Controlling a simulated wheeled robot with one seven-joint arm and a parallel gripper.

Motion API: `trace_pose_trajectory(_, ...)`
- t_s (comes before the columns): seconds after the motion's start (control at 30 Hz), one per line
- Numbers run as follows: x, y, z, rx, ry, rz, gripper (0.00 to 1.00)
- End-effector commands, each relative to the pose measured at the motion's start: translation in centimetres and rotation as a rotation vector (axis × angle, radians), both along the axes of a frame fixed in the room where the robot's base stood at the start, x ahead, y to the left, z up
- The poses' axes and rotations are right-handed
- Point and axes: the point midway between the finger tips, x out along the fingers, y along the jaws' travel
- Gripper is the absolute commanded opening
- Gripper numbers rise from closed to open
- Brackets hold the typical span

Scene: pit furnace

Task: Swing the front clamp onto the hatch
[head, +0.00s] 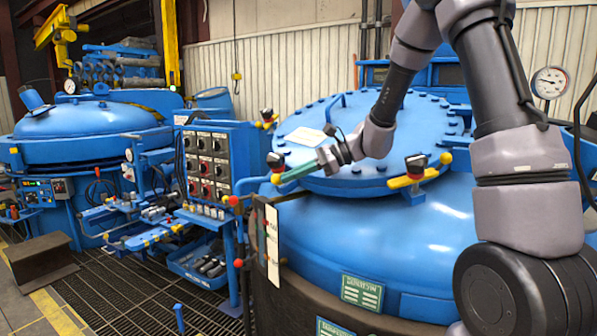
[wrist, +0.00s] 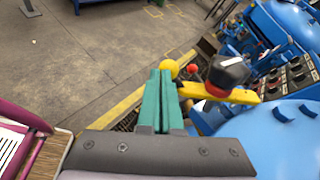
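The hatch (head: 360,150) is the large round blue lid with bolts around its rim, lying flat on the furnace. A clamp (wrist: 232,95) with a yellow bar, a black-and-red top and a yellow ball end stands at the hatch's left rim; in the head view its dark top (head: 275,160) shows. My gripper (head: 290,178) reaches over that rim. Its teal fingers (wrist: 157,95) look shut together, nothing visible between them. Their tips are right at the yellow ball (wrist: 172,68) and hide part of the bar; I cannot tell whether they touch.
Another yellow clamp (head: 415,172) stands at the near right rim, and one more (head: 267,118) at the far left. A switch panel (head: 207,160) stands left of the furnace. A pressure gauge (head: 549,82) is at the right. Grated floor lies at lower left.

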Motion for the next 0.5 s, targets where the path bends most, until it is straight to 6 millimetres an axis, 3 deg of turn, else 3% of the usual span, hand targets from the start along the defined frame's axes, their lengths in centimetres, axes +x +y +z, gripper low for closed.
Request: trace_pose_trajectory(0.5, -0.7, 4.1, -1.2, 0.057, -0.040, -0.159, 0.00)
